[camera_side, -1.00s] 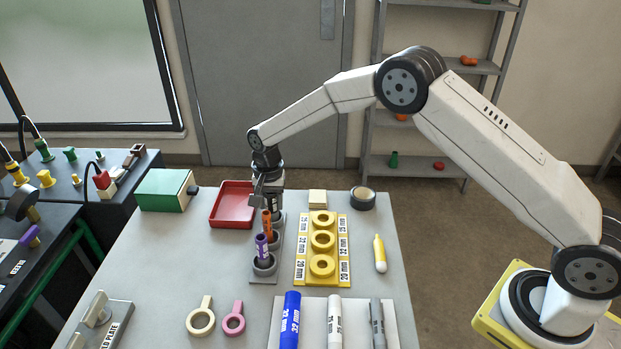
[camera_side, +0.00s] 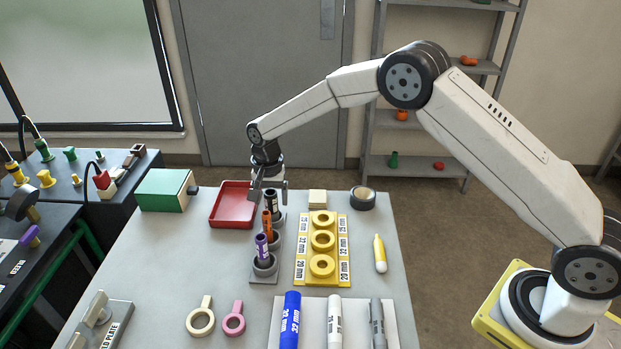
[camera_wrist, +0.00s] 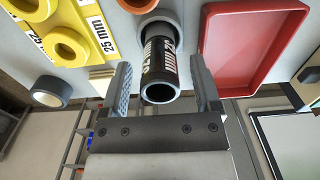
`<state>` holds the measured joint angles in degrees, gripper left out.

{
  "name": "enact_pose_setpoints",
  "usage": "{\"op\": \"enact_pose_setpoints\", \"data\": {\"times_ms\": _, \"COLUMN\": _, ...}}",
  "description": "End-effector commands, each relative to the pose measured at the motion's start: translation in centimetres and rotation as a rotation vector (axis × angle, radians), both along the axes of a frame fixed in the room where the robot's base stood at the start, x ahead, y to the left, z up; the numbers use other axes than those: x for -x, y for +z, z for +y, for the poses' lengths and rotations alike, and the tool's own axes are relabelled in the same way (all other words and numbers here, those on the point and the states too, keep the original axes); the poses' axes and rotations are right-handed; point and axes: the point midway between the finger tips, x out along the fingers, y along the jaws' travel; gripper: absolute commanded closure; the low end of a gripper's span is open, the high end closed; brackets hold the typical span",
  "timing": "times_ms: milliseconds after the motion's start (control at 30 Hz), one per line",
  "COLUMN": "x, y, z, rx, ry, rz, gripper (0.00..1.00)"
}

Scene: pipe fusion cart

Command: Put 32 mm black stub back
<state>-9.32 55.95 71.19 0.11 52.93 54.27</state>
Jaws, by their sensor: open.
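The 32 mm black stub (camera_side: 271,203) stands upright in the far cup of the grey stub holder (camera_side: 262,279). In the wrist view the black stub (camera_wrist: 160,62), with white lettering, has its lower part inside a grey ring socket. My gripper (camera_side: 268,186) is at the top of the stub, over the holder's far end. In the wrist view the fingers of my gripper (camera_wrist: 163,85) are open, one on each side of the stub, with gaps to both. An orange stub (camera_side: 267,222) and a purple stub (camera_side: 262,247) stand in the nearer cups.
A red tray (camera_side: 232,205) lies left of the holder, and a yellow ring rack (camera_side: 300,262) close on its right. A green box (camera_side: 163,190) is at the back left. A tape roll (camera_side: 363,198) and a yellow marker (camera_side: 380,254) are further right.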

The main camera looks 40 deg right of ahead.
Motion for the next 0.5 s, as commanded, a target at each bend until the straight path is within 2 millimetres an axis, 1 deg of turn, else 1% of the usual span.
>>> {"op": "enact_pose_setpoints", "data": {"times_ms": 500, "x": 0.0, "y": 8.0, "z": 0.0, "rx": -0.001, "ry": 0.000, "rz": -0.004, "gripper": 0.19}}
